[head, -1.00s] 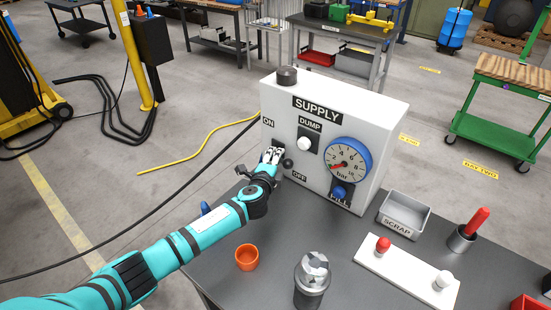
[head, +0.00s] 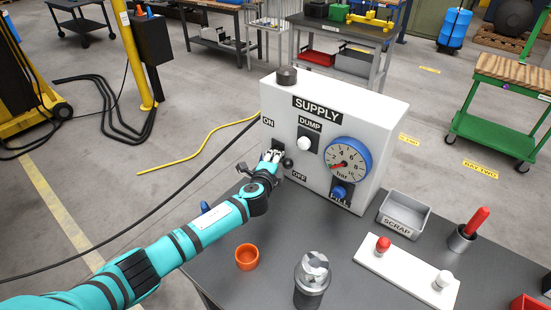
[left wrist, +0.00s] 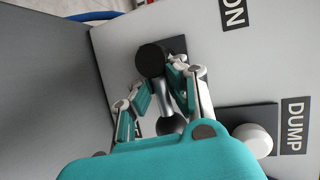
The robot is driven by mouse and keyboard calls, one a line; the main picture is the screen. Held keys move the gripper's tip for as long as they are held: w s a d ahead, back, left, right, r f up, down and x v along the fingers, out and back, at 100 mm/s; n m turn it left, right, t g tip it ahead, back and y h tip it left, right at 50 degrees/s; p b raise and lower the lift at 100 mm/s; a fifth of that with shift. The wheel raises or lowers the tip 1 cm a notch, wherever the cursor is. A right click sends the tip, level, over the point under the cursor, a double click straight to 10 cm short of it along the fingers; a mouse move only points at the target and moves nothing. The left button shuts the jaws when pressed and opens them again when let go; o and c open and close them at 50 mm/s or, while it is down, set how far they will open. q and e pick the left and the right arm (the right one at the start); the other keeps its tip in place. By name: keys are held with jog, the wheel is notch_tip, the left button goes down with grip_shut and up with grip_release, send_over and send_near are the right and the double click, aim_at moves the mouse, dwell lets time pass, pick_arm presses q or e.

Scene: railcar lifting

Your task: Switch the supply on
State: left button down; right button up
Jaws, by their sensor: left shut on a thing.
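The white supply box (head: 385,105) stands on the dark table, marked SUPPLY, with ON above and OFF below at its left side. Between these labels is a lever with a dark ball knob (head: 288,162). In the left wrist view, the lever's black round hub (left wrist: 152,60), grey shaft and dark ball end (left wrist: 171,124) show. My left gripper (head: 273,156) is shut on the lever, its fingers either side of the shaft; they partly hide it. The lever's exact angle is hard to tell. My right gripper is not in view.
The box also bears a white DUMP button (head: 304,144), a blue-rimmed gauge (head: 349,160) and a blue FILL knob (head: 339,192). On the table (head: 215,265) are an orange cup (head: 247,257), a metal cylinder (head: 312,280), a SCRAP tray (head: 405,213) and a white plate (head: 405,272).

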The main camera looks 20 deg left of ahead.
pick_arm(q)
jog(key=shift+f, duration=0.1)
jog(key=shift+r+n+g+p, duration=0.3)
jog(key=shift+n+p, duration=0.3)
jog(key=shift+p, duration=0.6)
jog(key=n+p, duration=0.1)
jog(key=n+g+h+p, duration=0.1)
jog(key=p, duration=0.1)
jog(key=shift+a+r, duration=0.15)
jog(key=shift+r, duration=0.15)
jog(key=n+h+p, duration=0.1)
jog(key=p, duration=0.1)
jog(key=shift+a+g+p, duration=0.1)
jog(key=shift+g+p, duration=0.25)
jog(key=shift+g, duration=0.05)
jog(key=shift+f+n+h, duration=0.1)
jog(key=shift+n+h, duration=0.2)
jog(key=shift+f, duration=0.1)
